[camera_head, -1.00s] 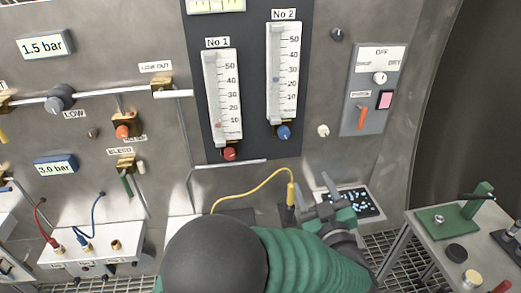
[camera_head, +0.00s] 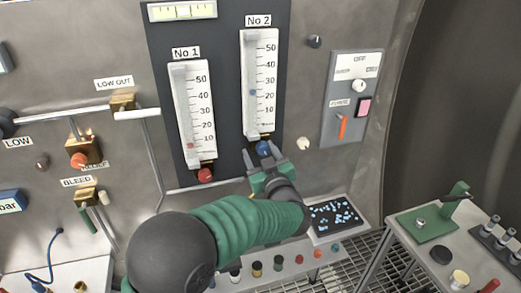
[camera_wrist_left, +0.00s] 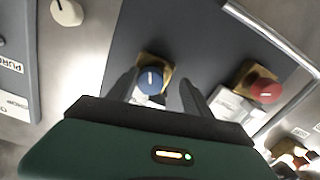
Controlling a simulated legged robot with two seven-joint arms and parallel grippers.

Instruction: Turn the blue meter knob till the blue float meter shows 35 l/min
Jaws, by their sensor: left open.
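The blue meter knob (camera_head: 263,148) sits at the foot of the No 2 float meter (camera_head: 260,85). The meter's blue float (camera_head: 252,92) stands between the 20 and 30 marks, nearer 20. My left gripper (camera_head: 264,163) is open just below the knob, fingers pointing up at it. In the left wrist view the blue knob (camera_wrist_left: 151,80), with a white line on its face, shows between the two fingers, nearer the left one. I cannot tell whether a finger touches it. My right gripper is out of view.
The red knob (camera_head: 205,175) of the No 1 meter (camera_head: 192,115) is close at the left. A switch panel (camera_head: 352,98) and a pale knob (camera_head: 303,144) are on the wall at the right.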

